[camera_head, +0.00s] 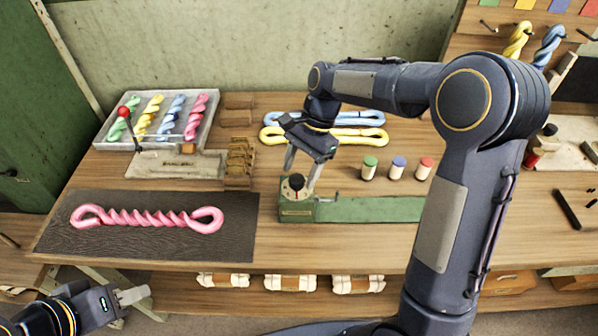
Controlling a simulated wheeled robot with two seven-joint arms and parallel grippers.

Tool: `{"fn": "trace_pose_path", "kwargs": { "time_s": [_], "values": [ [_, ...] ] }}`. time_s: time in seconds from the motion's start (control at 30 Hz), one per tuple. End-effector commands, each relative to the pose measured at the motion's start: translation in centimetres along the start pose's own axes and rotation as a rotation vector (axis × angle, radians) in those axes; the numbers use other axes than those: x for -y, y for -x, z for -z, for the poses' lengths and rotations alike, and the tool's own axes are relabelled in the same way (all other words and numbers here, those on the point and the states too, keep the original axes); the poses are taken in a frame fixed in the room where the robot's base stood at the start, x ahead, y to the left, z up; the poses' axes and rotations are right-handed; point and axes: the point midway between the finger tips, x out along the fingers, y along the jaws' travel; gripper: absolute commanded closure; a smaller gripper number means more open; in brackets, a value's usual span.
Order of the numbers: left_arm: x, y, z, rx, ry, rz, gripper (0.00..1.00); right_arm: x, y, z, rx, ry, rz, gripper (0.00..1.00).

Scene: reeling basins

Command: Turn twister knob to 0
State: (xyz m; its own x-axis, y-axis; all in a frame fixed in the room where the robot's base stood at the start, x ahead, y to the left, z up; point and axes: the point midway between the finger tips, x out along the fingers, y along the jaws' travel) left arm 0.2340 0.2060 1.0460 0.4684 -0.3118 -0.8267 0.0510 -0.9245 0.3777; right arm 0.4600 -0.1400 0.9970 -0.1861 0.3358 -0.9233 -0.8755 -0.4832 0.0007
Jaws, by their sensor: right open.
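The twister (370,209) is a long green bar on the bench. At its left end is a block with a dark knob (296,183) on a pale round dial. The dial's marks are too small to read. My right gripper (299,180) reaches down over this end, open, with one finger on each side of the knob. I cannot tell whether the fingers touch it. My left gripper (132,296) is low at the bottom left, in front of the bench and away from the twister. Its jaw opening is unclear.
A pink twisted skein (150,219) lies on a dark mat (240,225) to the left. Behind are a tray of coloured skeins (209,127), a wooden rack (240,165), and yellow (350,136) and blue loops. Three capped spools (397,168) stand behind the twister bar.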

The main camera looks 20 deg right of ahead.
Motion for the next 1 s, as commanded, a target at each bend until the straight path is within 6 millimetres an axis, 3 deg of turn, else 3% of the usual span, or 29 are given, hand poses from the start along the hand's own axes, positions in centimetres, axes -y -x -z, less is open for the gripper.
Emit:
{"fn": "trace_pose_path", "kwargs": {
  "time_s": [0.17, 0.43, 0.77, 1.0],
  "values": [
    [-0.02, 0.05, 0.02, 0.0, 0.0, 0.0, 0.64, -0.02, -1.28, -0.03, 0.0, 0.001, 0.0, 0.44],
    [-0.02, 0.04, 0.02, 0.0, 0.0, 0.0, 0.64, -0.02, -1.39, -0.02, 0.0, 0.001, 0.001, 0.46],
    [-0.02, 0.04, 0.01, 0.0, 0.0, 0.0, 0.64, -0.02, -1.35, -0.02, 0.0, 0.001, 0.001, 0.89],
    [-0.11, 0.25, 0.12, 0.0, 0.0, 0.0, 0.64, 0.01, -1.27, -0.04, -0.001, 0.019, -0.007, 0.89]
  ]
}}
